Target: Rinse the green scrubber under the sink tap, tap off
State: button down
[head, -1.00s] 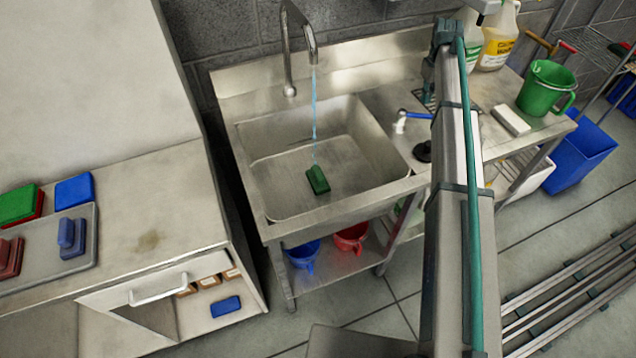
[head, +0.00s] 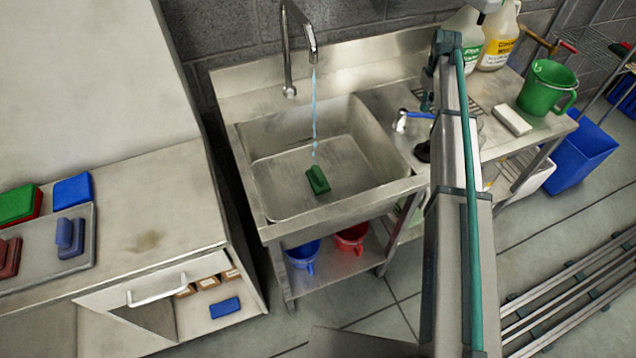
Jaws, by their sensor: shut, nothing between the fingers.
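The green scrubber (head: 318,180) lies on the floor of the steel sink basin (head: 270,180), near its middle. The tap (head: 310,42) arches over the basin from the back wall. A thin blue water stream (head: 314,110) falls from its spout, so water is running. The stream's visible lower end is just above the scrubber's back end; I cannot tell whether it touches it. A blue-and-white lever (head: 402,121) is on the counter right of the basin, partly behind my arm. My arm rises right of the basin; my gripper is not seen.
Blue and green pads lie on the left counter, with a blue scrubber (head: 70,236) on a tray. Right of my arm stand bottles, a white block (head: 512,120) and a green jug (head: 547,88). A blue bin (head: 582,150) stands right. Blue and red buckets sit under the sink.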

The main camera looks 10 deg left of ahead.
jog(key=shift+s+d, duration=0.3)
jog(key=shift+s, duration=0.4)
